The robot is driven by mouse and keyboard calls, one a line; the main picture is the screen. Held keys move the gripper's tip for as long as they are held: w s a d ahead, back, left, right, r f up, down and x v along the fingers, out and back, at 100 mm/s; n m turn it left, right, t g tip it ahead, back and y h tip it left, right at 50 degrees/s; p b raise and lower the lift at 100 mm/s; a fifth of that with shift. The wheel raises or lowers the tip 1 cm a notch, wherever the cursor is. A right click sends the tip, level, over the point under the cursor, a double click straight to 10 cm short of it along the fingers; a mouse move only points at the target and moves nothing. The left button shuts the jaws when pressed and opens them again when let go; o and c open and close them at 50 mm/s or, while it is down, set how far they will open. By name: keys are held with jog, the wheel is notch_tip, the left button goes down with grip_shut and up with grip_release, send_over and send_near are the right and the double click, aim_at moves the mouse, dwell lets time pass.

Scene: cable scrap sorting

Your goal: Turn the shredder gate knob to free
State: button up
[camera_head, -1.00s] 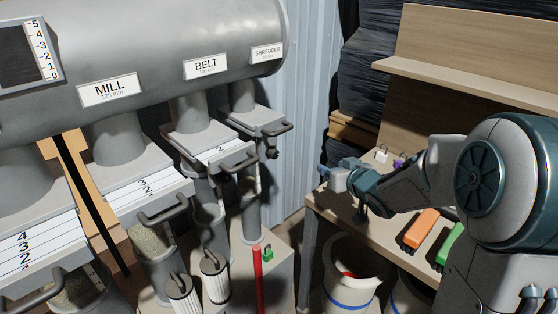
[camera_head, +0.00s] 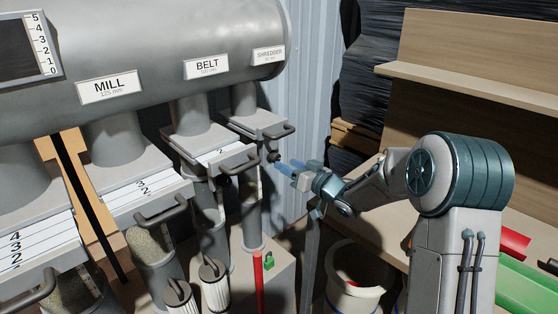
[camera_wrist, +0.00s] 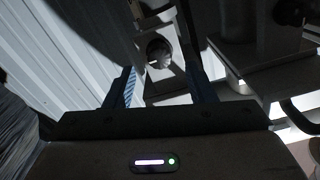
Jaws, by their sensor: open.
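The shredder gate (camera_head: 258,122) is below the plate marked SHREDDER (camera_head: 268,55), at the right end of the grey duct. Its dark knob (camera_head: 273,156) sits under the gate's right side, below the bar handle (camera_head: 275,133). My gripper (camera_head: 282,166) is at the knob's right, pointing at it, with its blue fingers close to it. I cannot tell in the head view whether they touch it. In the wrist view the round knob (camera_wrist: 158,52) with a light mark shows ahead, between the two open fingers (camera_wrist: 160,85).
The belt gate (camera_head: 212,155) with its handle is just left of the shredder gate. Below stand a red post (camera_head: 258,280) and a green padlock-like item (camera_head: 269,261).

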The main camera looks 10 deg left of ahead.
aim_at(278, 159)
jog(key=x, duration=0.5)
jog(key=shift+d, duration=0.1)
jog(key=c, duration=1)
